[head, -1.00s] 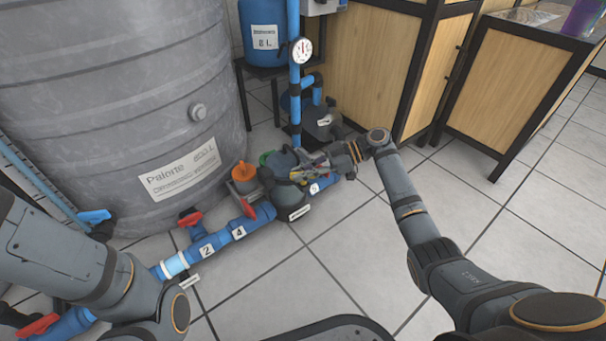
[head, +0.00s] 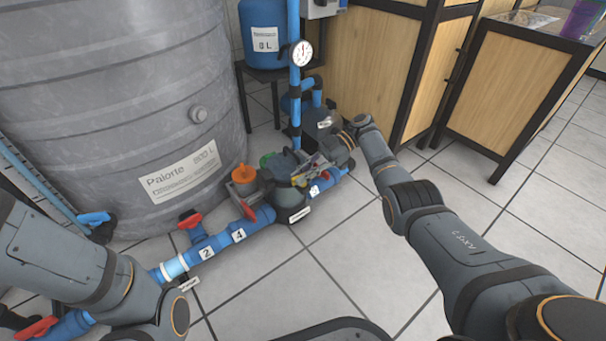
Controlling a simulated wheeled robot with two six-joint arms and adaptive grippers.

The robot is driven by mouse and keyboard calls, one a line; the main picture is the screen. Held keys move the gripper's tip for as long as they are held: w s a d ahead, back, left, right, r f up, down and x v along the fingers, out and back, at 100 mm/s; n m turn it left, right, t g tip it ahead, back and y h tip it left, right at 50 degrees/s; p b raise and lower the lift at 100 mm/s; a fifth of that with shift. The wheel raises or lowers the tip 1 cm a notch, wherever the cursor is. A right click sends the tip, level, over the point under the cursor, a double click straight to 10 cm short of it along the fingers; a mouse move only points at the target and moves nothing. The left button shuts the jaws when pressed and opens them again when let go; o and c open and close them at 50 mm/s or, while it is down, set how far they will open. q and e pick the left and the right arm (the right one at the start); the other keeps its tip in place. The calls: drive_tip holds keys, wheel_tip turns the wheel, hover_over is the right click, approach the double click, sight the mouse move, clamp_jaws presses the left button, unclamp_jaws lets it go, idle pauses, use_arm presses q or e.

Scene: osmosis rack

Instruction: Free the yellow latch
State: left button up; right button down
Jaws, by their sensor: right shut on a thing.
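The yellow latch (head: 299,182) shows as a small yellow patch on the side of the dark, round filter housing (head: 291,208) in the blue pipe line. My right gripper (head: 306,175) reaches in from the right and is shut on the latch, its fingertips against the housing. The fingers and wrist hide most of the latch, so its exact position cannot be told. My left arm shows at the lower left, but its gripper is out of view.
A big grey tank (head: 120,90) stands behind the blue pipe (head: 222,241), which carries red valve handles (head: 190,219). An orange knob (head: 240,174) sits left of the housing. Wooden cabinets (head: 370,70) stand behind. The tiled floor (head: 320,270) in front is clear.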

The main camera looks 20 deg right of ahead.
drive_tip(key=shift+f, duration=0.1)
drive_tip(key=c, duration=1.4)
unclamp_jaws()
